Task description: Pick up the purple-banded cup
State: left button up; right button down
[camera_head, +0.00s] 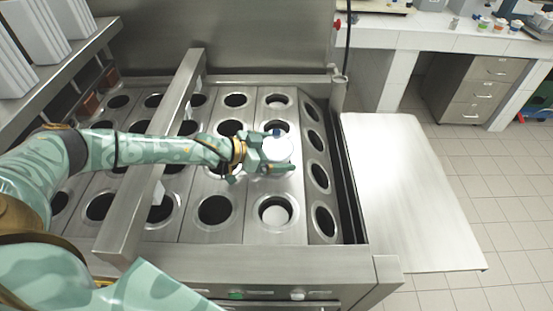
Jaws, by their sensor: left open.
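My left gripper (272,152) is open over the right-hand column of round holes in the steel filler machine (262,232). A white round object (278,149), possibly a cup, shows at its fingers, with a small dark blue part at its upper edge. The fingers hide some of it, and I cannot tell whether they touch it. I cannot make out a purple band on anything. My right gripper is not in view.
A raised steel bar (136,205) crosses the machine beneath my left arm. White stacks (32,32) stand on a shelf at upper left. A bare pale panel (405,190) lies to the right. Small coloured items (499,25) sit on the far counter (430,30).

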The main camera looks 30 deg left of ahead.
pick_arm(q)
jog(key=shift+s, duration=0.1)
jog(key=shift+c, duration=0.3)
jog(key=c, duration=1)
jog(key=shift+r, duration=0.2)
